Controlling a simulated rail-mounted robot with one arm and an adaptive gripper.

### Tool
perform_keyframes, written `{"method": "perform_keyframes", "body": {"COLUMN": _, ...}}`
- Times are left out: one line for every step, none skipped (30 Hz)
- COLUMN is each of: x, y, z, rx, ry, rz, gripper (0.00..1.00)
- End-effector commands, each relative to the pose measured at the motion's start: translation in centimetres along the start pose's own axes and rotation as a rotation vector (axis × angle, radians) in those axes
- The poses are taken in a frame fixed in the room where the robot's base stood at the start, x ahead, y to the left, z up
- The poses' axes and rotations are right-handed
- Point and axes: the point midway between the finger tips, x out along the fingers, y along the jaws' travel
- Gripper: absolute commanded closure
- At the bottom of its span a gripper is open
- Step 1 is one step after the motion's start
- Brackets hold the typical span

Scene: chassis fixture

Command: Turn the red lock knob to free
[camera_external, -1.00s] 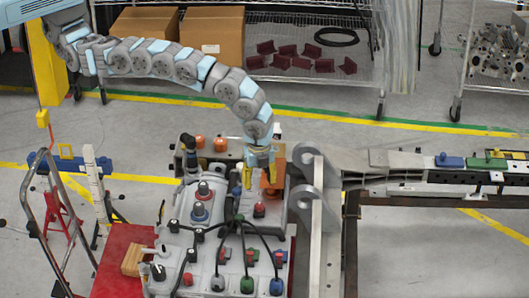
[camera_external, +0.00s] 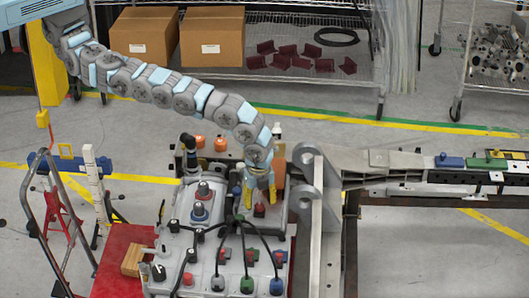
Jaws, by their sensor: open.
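My gripper (camera_external: 260,197), with yellow fingertips, is open and points down over the light grey fixture panel (camera_external: 187,240). A small red knob (camera_external: 259,210) sits directly below and between the fingertips, partly hidden by them. I cannot tell whether the fingers touch it. The picture is too small to read any lock marking or the knob's angle.
Black cables (camera_external: 237,232) arch over the panel just in front of my gripper, ending at coloured plugs. A tall grey bracket (camera_external: 312,180) stands close on the right. An orange block (camera_external: 279,163) is right behind my gripper. Orange knobs (camera_external: 221,144) sit behind left.

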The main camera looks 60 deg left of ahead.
Motion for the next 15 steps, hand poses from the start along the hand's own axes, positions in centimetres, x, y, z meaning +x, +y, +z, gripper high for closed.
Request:
{"method": "perform_keyframes", "body": {"x": 0.5, "y": -0.1, "z": -0.1, "rx": 0.000, "ry": 0.002, "rz": -0.002, "gripper": 0.42}}
{"method": "perform_keyframes", "body": {"x": 0.7, "y": -0.1, "z": -0.1, "rx": -0.001, "ry": 0.002, "rz": -0.002, "gripper": 0.42}}
{"method": "perform_keyframes", "body": {"x": 0.9, "y": -0.1, "z": -0.1, "rx": -0.002, "ry": 0.003, "rz": -0.002, "gripper": 0.42}}
{"method": "perform_keyframes", "body": {"x": 1.1, "y": -0.1, "z": -0.1, "rx": -0.002, "ry": 0.003, "rz": -0.001, "gripper": 0.42}}
{"method": "perform_keyframes", "body": {"x": 1.2, "y": 0.0, "z": -0.1, "rx": -0.001, "ry": 0.003, "rz": -0.001, "gripper": 0.42}}
{"method": "perform_keyframes", "body": {"x": 1.4, "y": 0.0, "z": -0.1, "rx": -0.001, "ry": 0.002, "rz": 0.000, "gripper": 0.42}}
{"method": "perform_keyframes", "body": {"x": 1.4, "y": 0.1, "z": -0.1, "rx": -0.001, "ry": 0.002, "rz": 0.001, "gripper": 0.42}}
{"method": "perform_keyframes", "body": {"x": 1.5, "y": 0.1, "z": -0.1, "rx": 0.000, "ry": 0.002, "rz": 0.002, "gripper": 0.42}}
{"method": "perform_keyframes", "body": {"x": 1.6, "y": 0.1, "z": -0.1, "rx": 0.000, "ry": 0.002, "rz": 0.002, "gripper": 0.42}}
{"method": "perform_keyframes", "body": {"x": 1.6, "y": 0.1, "z": -0.1, "rx": 0.000, "ry": 0.002, "rz": 0.002, "gripper": 0.42}}
{"method": "perform_keyframes", "body": {"x": 1.6, "y": 0.1, "z": -0.1, "rx": 0.000, "ry": 0.002, "rz": 0.002, "gripper": 0.42}}
{"method": "perform_keyframes", "body": {"x": 1.6, "y": 0.1, "z": -0.1, "rx": 0.000, "ry": 0.002, "rz": 0.002, "gripper": 0.42}}
{"method": "perform_keyframes", "body": {"x": 1.6, "y": 0.1, "z": -0.1, "rx": 0.000, "ry": 0.002, "rz": 0.002, "gripper": 0.42}}
{"method": "perform_keyframes", "body": {"x": 1.6, "y": 0.1, "z": -0.1, "rx": 0.000, "ry": 0.002, "rz": 0.002, "gripper": 0.42}}
{"method": "perform_keyframes", "body": {"x": 1.6, "y": 0.1, "z": -0.1, "rx": 0.000, "ry": 0.002, "rz": 0.002, "gripper": 0.42}}
